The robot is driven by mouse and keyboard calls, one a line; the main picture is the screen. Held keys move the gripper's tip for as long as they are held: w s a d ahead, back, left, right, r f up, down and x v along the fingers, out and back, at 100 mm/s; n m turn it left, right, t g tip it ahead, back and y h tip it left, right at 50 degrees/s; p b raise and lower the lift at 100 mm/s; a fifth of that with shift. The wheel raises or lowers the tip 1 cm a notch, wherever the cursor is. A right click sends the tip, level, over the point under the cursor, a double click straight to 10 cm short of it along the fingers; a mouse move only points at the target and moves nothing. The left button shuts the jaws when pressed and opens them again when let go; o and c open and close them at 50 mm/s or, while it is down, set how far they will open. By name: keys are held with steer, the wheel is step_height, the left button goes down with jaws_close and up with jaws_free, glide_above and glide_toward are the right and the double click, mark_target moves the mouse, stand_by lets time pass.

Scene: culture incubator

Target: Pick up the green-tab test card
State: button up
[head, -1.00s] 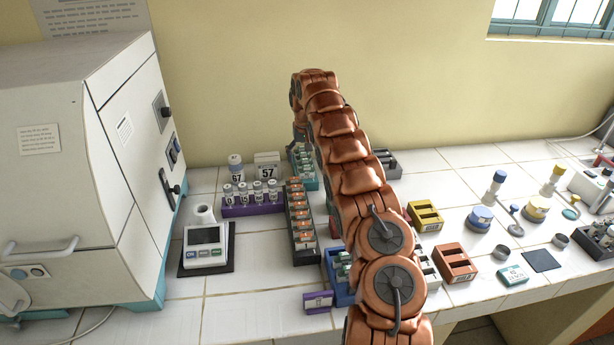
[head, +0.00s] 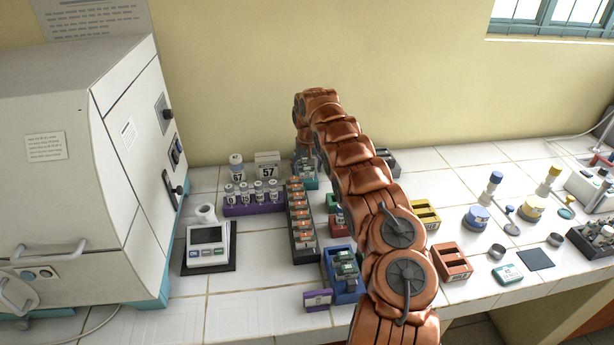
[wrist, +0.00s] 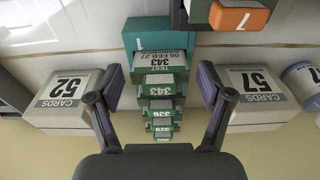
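A stack of green-tab test cards (wrist: 158,78) stands in a row in a teal holder (wrist: 150,32) in the wrist view. The foremost card reads 343, with several more behind it. My gripper (wrist: 160,84) is open, its two fingers on either side of the card row and apart from it. In the head view the teal holder (head: 311,184) is partly hidden behind my arm, and the gripper itself is hard to make out there.
White card boxes marked 52 (wrist: 68,100) and 57 (wrist: 258,97) flank the row. In the head view, a dark rack of orange-tab cards (head: 301,226) and a purple vial rack (head: 252,207) stand close by. The blue tray (head: 347,294) holds green-tab items.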

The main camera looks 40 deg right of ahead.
steer(key=c, duration=0.7)
steer(key=shift+r, duration=0.15)
steer(key=shift+c, duration=0.2)
